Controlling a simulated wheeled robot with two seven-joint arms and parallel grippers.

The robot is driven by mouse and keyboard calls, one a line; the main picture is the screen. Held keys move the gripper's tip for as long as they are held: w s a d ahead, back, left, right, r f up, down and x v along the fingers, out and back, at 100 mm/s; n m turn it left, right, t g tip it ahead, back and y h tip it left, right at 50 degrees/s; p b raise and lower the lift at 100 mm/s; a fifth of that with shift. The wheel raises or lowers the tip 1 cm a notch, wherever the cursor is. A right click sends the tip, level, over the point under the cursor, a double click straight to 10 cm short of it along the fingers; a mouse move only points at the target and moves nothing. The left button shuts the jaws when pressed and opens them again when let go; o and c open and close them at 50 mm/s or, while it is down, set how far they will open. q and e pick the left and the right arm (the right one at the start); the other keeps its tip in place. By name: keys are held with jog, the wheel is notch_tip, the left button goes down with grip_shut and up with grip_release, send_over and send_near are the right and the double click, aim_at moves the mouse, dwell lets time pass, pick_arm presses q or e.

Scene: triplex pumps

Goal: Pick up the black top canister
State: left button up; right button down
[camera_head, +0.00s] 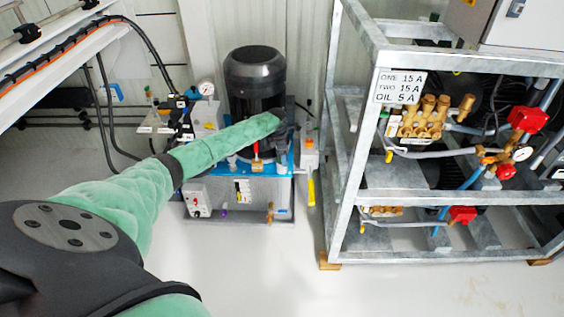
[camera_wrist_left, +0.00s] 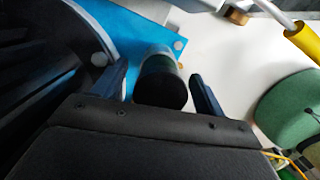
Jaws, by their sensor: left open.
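The black top canister (camera_wrist_left: 162,82) shows in the left wrist view as a short cylinder with a dark round end and a paler body, by the edge of a blue plate (camera_wrist_left: 140,30). My left gripper (camera_wrist_left: 160,88) is open, with one dark finger on each side of the canister. The right finger looks very close to it; I cannot tell whether they touch. In the head view my green-sleeved left arm reaches to the blue-based pump unit (camera_head: 283,188). My right gripper is not in view.
A large black motor (camera_head: 255,75) stands on the pump unit, just left of the gripper in the wrist view. A yellow-ended handle (camera_head: 311,190) hangs at the unit's right. A grey metal frame (camera_head: 352,150) with pumps stands further right. The pale floor in front is clear.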

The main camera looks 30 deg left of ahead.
pick_arm(q)
jog(key=shift+r, duration=0.1)
jog(key=c, duration=1.2)
